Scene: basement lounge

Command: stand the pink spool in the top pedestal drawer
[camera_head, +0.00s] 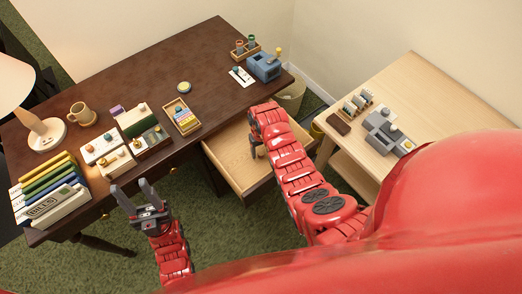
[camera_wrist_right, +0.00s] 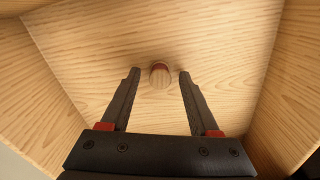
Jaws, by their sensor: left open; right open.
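The pedestal drawer (camera_head: 232,164) is pulled out from under the dark desk, and its pale wooden inside fills the right wrist view (camera_wrist_right: 90,45). The pink spool (camera_wrist_right: 159,74) is in the drawer, a small round wooden end with a pinkish-red band behind it. It appears upright, seen nearly end-on. My right gripper (camera_wrist_right: 158,78) is open above the drawer floor, one finger on each side of the spool with gaps between. In the head view my right arm hides the spool. My left gripper (camera_head: 131,187) is open and empty in front of the desk.
The dark desk (camera_head: 150,75) holds a mug (camera_head: 82,114), a lamp, books (camera_head: 50,190), small trays and a blue tape dispenser (camera_head: 264,67). A pale side table (camera_head: 430,90) stands right of my right arm. A waste basket (camera_head: 291,97) is behind the drawer.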

